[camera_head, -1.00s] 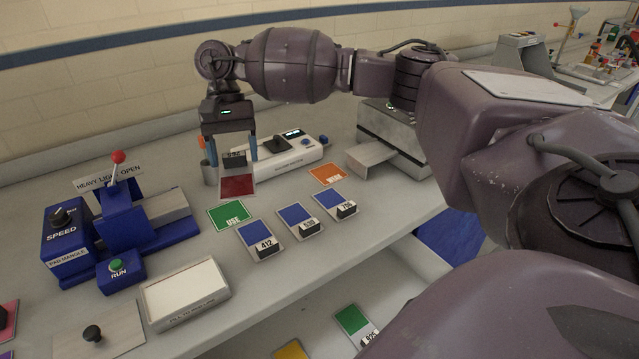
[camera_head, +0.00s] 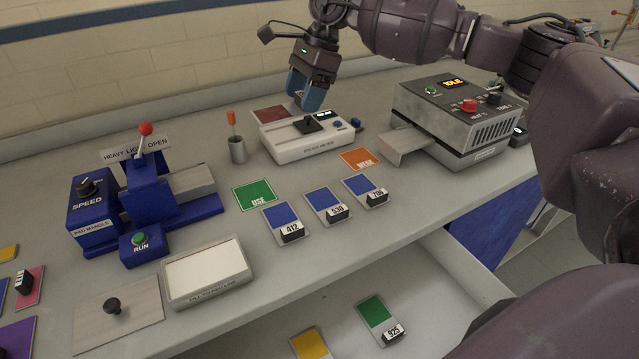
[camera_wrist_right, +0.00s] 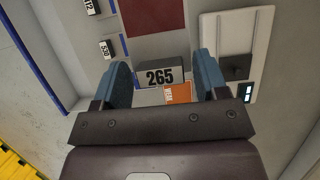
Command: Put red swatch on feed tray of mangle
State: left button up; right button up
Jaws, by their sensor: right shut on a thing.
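The red swatch (camera_head: 272,114) hangs from my right gripper (camera_head: 308,98) above the back of the bench, behind the white balance. In the right wrist view, my right gripper (camera_wrist_right: 165,85) is shut on the swatch's block marked 265 (camera_wrist_right: 160,77), and part of the swatch's dark red sheet (camera_wrist_right: 152,14) shows beyond it. The blue pad mangle (camera_head: 150,200) stands at the left of the bench. A grey flat plate (camera_head: 192,182), which looks like its feed tray, lies bare on its right side. My left gripper is not in view.
A green card (camera_head: 254,194), an orange card (camera_head: 360,159) and several blue swatches (camera_head: 325,203) lie in front. A grey IDLE machine (camera_head: 455,115) stands right.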

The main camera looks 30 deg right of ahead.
aim_at(301, 181)
notch_tip(301, 181, down, 18)
jog(key=shift+f+b, duration=0.2)
jog(key=shift+b, duration=0.35)
jog(key=shift+f, duration=0.15)
jog(key=o, duration=1.1)
